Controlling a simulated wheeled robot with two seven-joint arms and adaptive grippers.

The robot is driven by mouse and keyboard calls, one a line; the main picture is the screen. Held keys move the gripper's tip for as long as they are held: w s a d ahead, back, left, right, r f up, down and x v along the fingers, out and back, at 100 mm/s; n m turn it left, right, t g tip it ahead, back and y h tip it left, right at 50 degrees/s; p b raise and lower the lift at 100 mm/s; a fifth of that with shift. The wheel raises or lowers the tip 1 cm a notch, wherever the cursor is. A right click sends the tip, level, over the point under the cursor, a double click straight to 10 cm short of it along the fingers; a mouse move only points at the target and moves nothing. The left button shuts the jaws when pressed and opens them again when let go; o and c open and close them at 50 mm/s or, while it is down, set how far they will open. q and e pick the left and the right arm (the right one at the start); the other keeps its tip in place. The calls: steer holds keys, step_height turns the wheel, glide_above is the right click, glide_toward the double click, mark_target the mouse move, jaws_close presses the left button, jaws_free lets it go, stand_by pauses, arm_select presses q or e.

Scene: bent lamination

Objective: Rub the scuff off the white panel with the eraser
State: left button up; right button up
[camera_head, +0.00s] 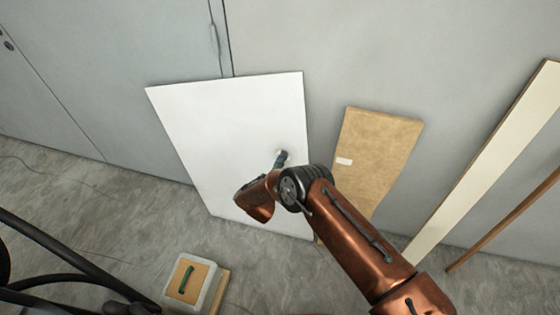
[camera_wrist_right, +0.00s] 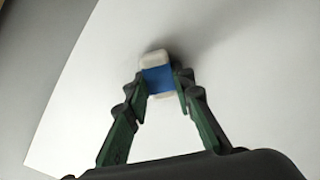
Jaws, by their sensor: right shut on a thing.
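The white panel (camera_head: 215,125) leans against the grey wall in the head view and fills most of the right wrist view (camera_wrist_right: 240,90). My right gripper (camera_head: 281,160) is at the panel's right half; in the wrist view its green fingers (camera_wrist_right: 160,83) are shut on the eraser. The eraser (camera_wrist_right: 157,78) is white with a blue sleeve, and its white end points to the panel. It lies at or very near the surface; I cannot tell whether it touches. No scuff shows clearly; the arm and gripper hide part of the panel. My left gripper is not clearly in view.
A tan board (camera_head: 375,150) leans on the wall right of the panel. A long cream plank (camera_head: 490,165) and a thin brown strip (camera_head: 505,220) lean farther right. A small box (camera_head: 207,285) with a tan top stands on the concrete floor (camera_head: 110,215).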

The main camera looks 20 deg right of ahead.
mark_target(274, 152)
steer(key=shift+w, duration=0.15)
steer(key=shift+w+a+f+b, duration=0.1)
steer(key=shift+w+a+b, duration=0.3)
steer(key=shift+a, duration=0.2)
steer(key=shift+w+a+f+b, duration=0.1)
steer(key=shift+w+a+b, duration=0.15)
steer(key=shift+a+b, duration=0.25)
steer(key=shift+w+a+r, duration=0.15)
steer(key=shift+w+a, duration=0.25)
steer(key=shift+a, duration=0.15)
steer(key=shift+d+r, duration=0.15)
